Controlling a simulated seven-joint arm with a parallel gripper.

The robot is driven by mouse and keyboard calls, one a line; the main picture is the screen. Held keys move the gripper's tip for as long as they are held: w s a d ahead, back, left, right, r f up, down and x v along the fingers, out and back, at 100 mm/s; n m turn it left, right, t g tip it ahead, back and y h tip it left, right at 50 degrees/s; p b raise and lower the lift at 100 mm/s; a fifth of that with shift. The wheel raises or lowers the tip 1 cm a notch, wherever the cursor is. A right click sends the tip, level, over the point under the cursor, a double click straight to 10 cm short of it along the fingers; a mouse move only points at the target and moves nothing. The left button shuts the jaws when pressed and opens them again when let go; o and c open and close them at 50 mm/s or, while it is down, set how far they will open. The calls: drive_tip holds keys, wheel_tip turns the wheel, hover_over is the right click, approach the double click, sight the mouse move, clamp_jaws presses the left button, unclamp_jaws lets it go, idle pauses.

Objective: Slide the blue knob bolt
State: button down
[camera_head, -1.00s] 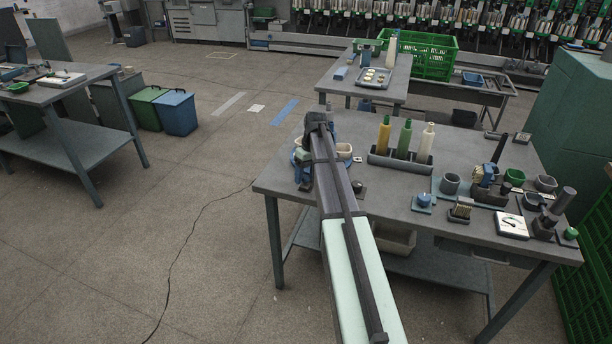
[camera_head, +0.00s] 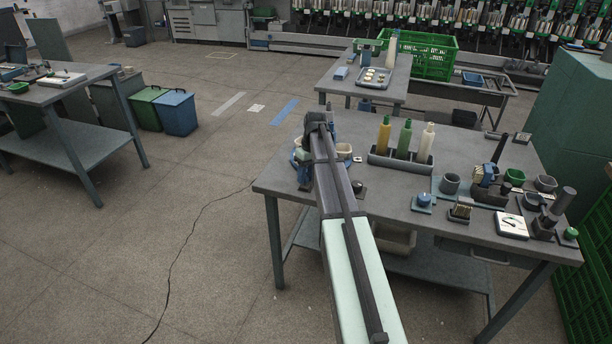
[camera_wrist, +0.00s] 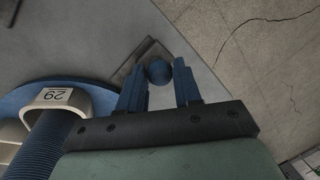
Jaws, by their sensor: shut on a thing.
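The blue round knob (camera_wrist: 159,72) of the bolt shows in the wrist view, with a dark grey plate (camera_wrist: 147,50) beneath it near the table's edge. My gripper (camera_wrist: 162,80) has its two blue fingers on either side of the knob and is shut on it. In the head view my arm covers most of this spot, so the knob and the fingertips are hidden there. Blue parts (camera_head: 300,160) show just left of my arm's end, on the left side of the grey table (camera_head: 380,210).
In the head view a rack (camera_head: 400,163) of several bottles stands right of my arm. Bare floor lies beyond the table's left edge.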

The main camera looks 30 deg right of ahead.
drive_tip(key=shift+w+d, duration=1.25)
drive_tip(key=shift+w, duration=0.05)
drive_tip(key=c, duration=0.8)
unclamp_jaws()
drive_tip(key=r, duration=0.4)
drive_tip(key=d+r, duration=0.1)
drive_tip(key=r, duration=0.4)
drive_tip(key=d+r, duration=0.1)
drive_tip(key=r, duration=0.3)
drive_tip(key=shift+w+d+r, duration=0.2)
drive_tip(key=shift+d+r, duration=0.05)
drive_tip(key=shift+r, duration=0.05)
